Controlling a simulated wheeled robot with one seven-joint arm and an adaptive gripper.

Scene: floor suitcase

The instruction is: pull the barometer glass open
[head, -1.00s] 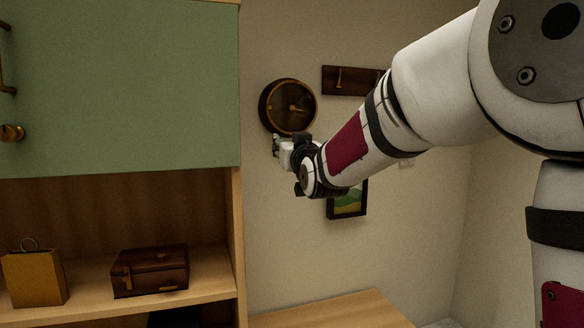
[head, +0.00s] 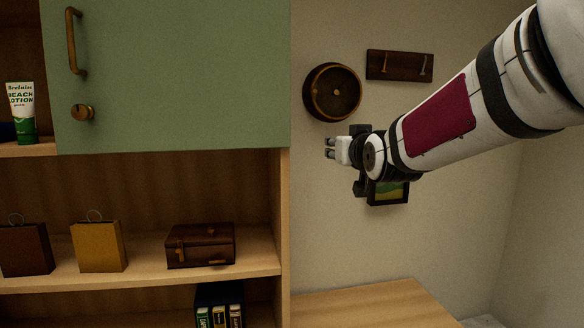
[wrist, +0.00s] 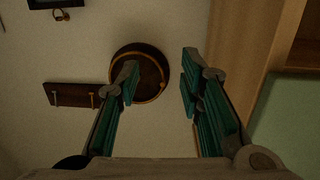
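The barometer (head: 347,110) is a round dark brown case with a brass-coloured inner ring, hung on the wall right of the cabinet. It also shows in the wrist view (wrist: 150,101), partly behind one finger. I cannot tell whether its glass is shut or ajar. In the head view my gripper (head: 329,148) is just below the barometer, with its fingers toward the left. In the wrist view my gripper (wrist: 161,74) has its two teal-padded fingers spread apart with nothing between them. One fingertip overlaps the barometer's face in the picture; contact cannot be judged.
A hook rack (head: 398,66) hangs right of the barometer, and a framed picture (head: 390,193) hangs below, partly behind my gripper. The cabinet's green door (head: 190,70) and side panel (head: 283,220) stand to the left. A wooden top (head: 380,300) lies below.

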